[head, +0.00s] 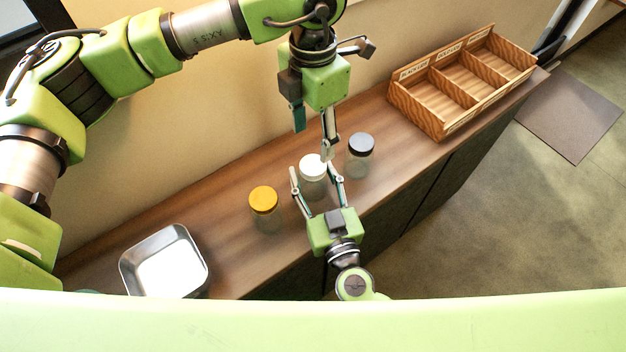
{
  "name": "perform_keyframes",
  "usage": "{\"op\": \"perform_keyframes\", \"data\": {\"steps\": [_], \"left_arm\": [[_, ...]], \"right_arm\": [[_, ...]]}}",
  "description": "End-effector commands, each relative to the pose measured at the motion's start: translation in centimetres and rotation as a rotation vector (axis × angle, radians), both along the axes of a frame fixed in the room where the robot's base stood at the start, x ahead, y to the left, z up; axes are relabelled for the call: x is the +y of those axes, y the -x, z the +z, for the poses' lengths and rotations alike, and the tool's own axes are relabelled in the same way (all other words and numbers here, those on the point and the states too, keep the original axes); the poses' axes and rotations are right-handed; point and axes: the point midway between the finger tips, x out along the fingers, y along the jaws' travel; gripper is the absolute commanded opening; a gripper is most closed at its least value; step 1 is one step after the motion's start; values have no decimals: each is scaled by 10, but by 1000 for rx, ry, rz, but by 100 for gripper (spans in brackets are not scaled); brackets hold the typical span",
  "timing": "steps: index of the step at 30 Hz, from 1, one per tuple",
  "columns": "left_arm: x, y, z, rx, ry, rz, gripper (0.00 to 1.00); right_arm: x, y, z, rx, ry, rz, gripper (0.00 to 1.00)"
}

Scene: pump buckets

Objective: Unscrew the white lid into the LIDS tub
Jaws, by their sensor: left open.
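The jar with the white lid (313,165) stands upright on the counter, its lid on top. My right gripper (312,172) comes from the near side, a finger on each side of this jar, and looks shut on its clear body. My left gripper (314,137) is open and empty above and behind the white lid, pointing down. One of its fingers is close to the lid's far edge in the picture. A metal tub (205,262) with a white inside sits at the counter's left end; no label on it is readable.
A jar with a yellow lid (263,198) stands left of the white-lidded jar, and one with a dark lid (361,144) right of it. A wooden box (432,118) with three compartments and small labels stands at the back right. The wooden counter (225,210) is otherwise clear.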

Motion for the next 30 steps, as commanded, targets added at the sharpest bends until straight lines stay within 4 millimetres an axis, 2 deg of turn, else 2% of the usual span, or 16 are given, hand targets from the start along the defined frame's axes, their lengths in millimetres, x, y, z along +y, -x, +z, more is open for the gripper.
{"op": "perform_keyframes", "data": {"steps": [1,3,5,10,14,30], "left_arm": [[0,0,0,0,0,0,51],[0,0,0,0,0,0,51],[0,0,0,0,0,0,51],[0,0,0,0,0,-48,51],[0,0,0,0,0,-203,51],[0,0,0,0,0,-1323,51]], "right_arm": [[0,0,0,0,0,0,30],[0,0,0,0,0,0,12],[0,0,0,0,0,0,0],[0,0,0,0,0,0,0],[0,0,0,0,0,0,0],[0,0,0,0,0,0,0]]}}
